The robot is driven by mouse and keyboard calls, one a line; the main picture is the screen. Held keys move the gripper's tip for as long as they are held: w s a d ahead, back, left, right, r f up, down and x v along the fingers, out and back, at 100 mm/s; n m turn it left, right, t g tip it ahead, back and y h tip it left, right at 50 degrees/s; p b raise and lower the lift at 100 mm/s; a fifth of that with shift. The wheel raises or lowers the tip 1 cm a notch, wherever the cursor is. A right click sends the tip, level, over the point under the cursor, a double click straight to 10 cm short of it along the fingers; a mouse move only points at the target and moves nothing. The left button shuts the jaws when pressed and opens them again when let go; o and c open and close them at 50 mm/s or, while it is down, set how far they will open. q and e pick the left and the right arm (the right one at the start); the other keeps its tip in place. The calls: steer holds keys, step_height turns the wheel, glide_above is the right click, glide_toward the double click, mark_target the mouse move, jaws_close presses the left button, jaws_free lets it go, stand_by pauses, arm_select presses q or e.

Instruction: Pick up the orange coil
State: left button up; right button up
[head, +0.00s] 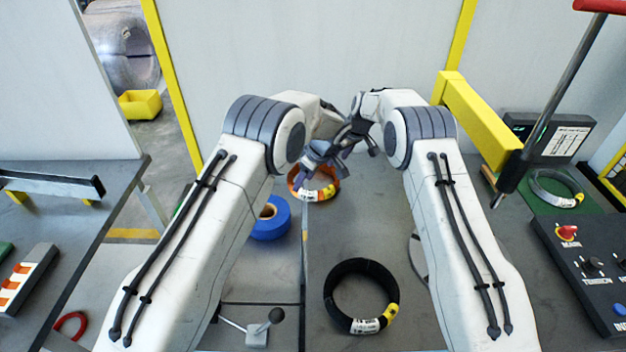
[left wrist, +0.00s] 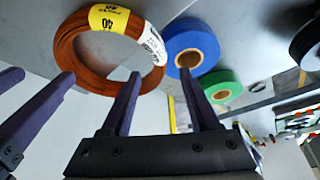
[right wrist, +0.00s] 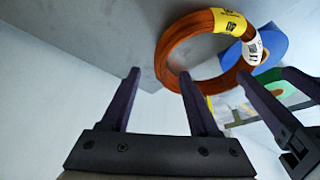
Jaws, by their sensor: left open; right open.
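The orange coil (head: 296,187), with yellow and white labels, lies on the table at the far middle in the head view, partly hidden by my grippers. My left gripper (head: 322,160) is open just above the coil. In the left wrist view the coil (left wrist: 64,50) lies ahead, and part of its rim shows between the fingertips (left wrist: 160,74). My right gripper (head: 360,143) is open close to the left one. In the right wrist view the coil's near side (right wrist: 172,52) shows beyond the open fingertips (right wrist: 158,72). I cannot tell whether any finger touches it.
A blue roll (head: 270,222) stands left of the coil, with a green roll (left wrist: 221,88) beside it in the left wrist view. A black coil (head: 334,310) lies nearer. A grey coil (head: 553,190) and a control panel (head: 585,262) are at right. Table between is clear.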

mark_target(333, 167)
arm_select(q)
steer(key=x, duration=0.5)
steer(key=shift+w+a+f, duration=0.1)
steer(key=shift+f, duration=0.3)
arm_select(e)
steer(key=x, duration=0.6)
steer(key=shift+r, duration=0.1)
arm_select(q)
jaws_close()
arm_select(e)
jaws_close()
arm_select(q)
steer(key=shift+w+r, duration=0.1)
arm_select(e)
steer(key=shift+r, duration=0.1)
